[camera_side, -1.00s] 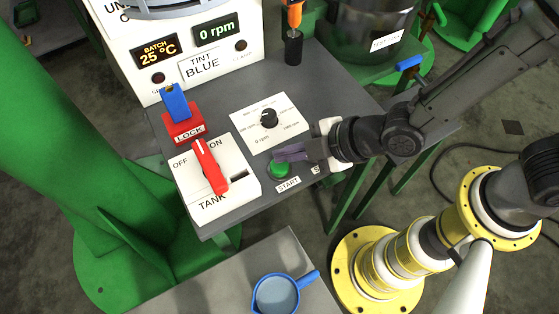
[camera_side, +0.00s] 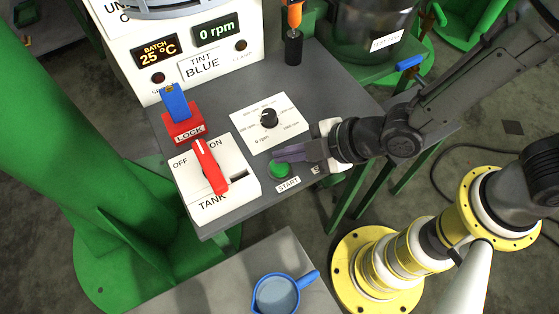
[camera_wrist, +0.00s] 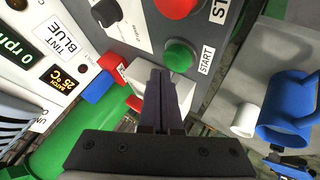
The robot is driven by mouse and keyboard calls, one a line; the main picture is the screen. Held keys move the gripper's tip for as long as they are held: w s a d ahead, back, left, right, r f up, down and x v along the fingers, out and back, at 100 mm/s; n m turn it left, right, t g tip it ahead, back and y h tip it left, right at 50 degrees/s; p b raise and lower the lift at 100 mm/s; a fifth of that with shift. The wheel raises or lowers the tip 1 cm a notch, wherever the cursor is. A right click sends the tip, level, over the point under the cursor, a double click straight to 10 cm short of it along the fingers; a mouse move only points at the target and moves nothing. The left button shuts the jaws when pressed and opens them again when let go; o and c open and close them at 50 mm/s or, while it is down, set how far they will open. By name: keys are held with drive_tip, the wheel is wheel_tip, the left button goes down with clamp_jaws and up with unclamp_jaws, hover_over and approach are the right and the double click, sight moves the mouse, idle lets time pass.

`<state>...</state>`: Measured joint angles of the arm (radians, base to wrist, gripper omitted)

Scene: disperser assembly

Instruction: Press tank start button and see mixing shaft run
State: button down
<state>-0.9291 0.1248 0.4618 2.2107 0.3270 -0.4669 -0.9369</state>
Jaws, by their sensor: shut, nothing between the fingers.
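The green start button (camera_side: 279,170) sits on the grey panel beside its START label (camera_side: 288,185). It also shows in the wrist view (camera_wrist: 179,56), just beyond my fingertips. My gripper (camera_side: 281,154) is shut and empty, with its dark fingertips close to the button's upper edge in the side view. In the wrist view the shut fingertips (camera_wrist: 161,74) are just below the button; I cannot tell whether they touch it. The speed display (camera_side: 216,32) reads 0 rpm. I cannot make out a mixing shaft.
A red lever (camera_side: 209,166) stands on the TANK switch plate. A blue and red LOCK piece (camera_side: 180,115) and a speed knob (camera_side: 269,119) are nearby. A red button (camera_wrist: 176,6) is beside the green one. A blue jug (camera_side: 276,293) stands on the lower table.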

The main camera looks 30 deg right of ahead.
sight(287, 166)
drive_tip(key=shift+f, duration=0.3)
drive_tip(key=shift+f, duration=0.95)
idle(1.2)
drive_tip(key=shift+r, duration=1.35)
drive_tip(key=shift+r, duration=0.1)
drive_tip(key=shift+r, duration=2.4)
